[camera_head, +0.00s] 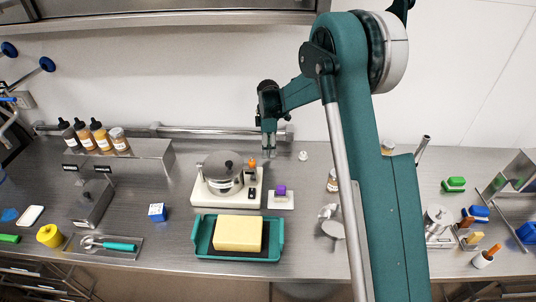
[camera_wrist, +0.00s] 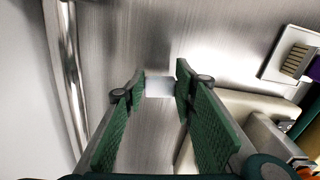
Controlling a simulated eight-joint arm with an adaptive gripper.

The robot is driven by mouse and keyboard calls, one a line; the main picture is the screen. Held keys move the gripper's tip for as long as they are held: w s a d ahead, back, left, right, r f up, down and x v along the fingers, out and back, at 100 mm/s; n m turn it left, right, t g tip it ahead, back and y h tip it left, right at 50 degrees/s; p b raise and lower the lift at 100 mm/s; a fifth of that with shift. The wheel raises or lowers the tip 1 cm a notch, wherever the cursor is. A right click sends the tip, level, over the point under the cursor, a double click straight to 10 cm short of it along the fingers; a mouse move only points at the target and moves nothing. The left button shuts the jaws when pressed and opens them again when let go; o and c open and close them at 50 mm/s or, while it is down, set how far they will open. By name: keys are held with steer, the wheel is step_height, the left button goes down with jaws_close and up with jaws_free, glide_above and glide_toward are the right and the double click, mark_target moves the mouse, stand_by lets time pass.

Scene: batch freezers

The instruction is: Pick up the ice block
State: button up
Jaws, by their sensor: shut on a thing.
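The ice block (camera_wrist: 160,87) is a small pale, bluish-white square piece, seen in the wrist view between my fingertips. My gripper (camera_wrist: 161,84) is shut on it, with one green ridged finger on each side. In the head view my gripper (camera_head: 268,150) points down near the back of the steel counter, behind the white board with the pot. The block is too small to make out there. I cannot tell whether it touches the counter.
A metal rail (camera_wrist: 68,80) runs along the wall close by. A lidded pot (camera_head: 222,175) stands in front of my gripper, beside a small white plate (camera_head: 284,205) with a purple-topped item. A green tray (camera_head: 204,238) holds a yellow block. Several bottles (camera_head: 86,138) stand at left.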

steer(key=shift+r, duration=3.05)
